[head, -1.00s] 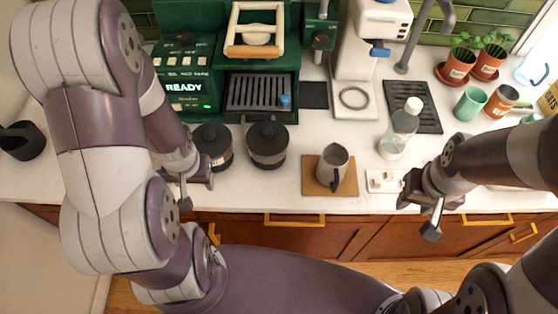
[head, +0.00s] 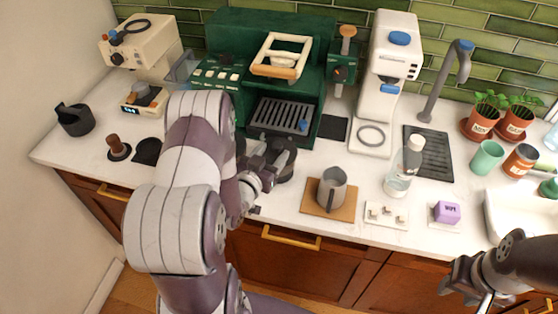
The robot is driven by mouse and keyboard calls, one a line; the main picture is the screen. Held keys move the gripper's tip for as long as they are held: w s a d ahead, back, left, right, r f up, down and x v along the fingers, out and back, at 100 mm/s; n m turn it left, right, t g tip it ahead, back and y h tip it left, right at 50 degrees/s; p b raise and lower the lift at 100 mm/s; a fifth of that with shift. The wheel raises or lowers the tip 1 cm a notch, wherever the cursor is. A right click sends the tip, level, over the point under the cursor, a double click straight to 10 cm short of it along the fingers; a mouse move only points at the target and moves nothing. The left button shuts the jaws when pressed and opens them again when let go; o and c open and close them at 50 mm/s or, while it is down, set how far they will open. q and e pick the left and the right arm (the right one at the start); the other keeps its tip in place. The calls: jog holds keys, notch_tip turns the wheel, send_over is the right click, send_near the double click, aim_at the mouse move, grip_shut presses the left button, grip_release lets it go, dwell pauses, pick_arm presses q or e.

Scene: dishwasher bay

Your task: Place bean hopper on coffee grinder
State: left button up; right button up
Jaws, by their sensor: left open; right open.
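A cream machine (head: 147,44) with a dark ring on its flat top stands at the back left; it looks like the coffee grinder. A dark round lidded container (head: 284,163) stands on the counter in front of the green machine; I cannot tell whether it is the bean hopper. My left gripper (head: 264,172) is open beside this container, at its left; whether they touch is unclear. My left arm mostly hides a second dark container. My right gripper (head: 466,291) is open and empty at the lower right, in front of the counter.
A green espresso machine (head: 219,73) and a white machine (head: 395,62) stand at the back. A grey jug (head: 332,188) on a brown mat, a clear bottle (head: 402,170) and a purple block (head: 447,212) stand right of my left gripper. A dark pitcher (head: 75,119) sits far left.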

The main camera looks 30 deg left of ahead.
aim_at(275, 149)
pick_arm(q)
jog(key=w, duration=0.1)
jog(key=w+f+p, duration=0.1)
jog(key=w, duration=0.1)
jog(key=w+a, duration=0.1)
jog(key=w, duration=0.1)
jog(key=shift+f, duration=0.35)
jog(key=shift+d, duration=0.1)
jog(key=shift+s+d+r, duration=0.1)
jog(key=c, duration=0.4)
grip_shut()
dwell(0.3)
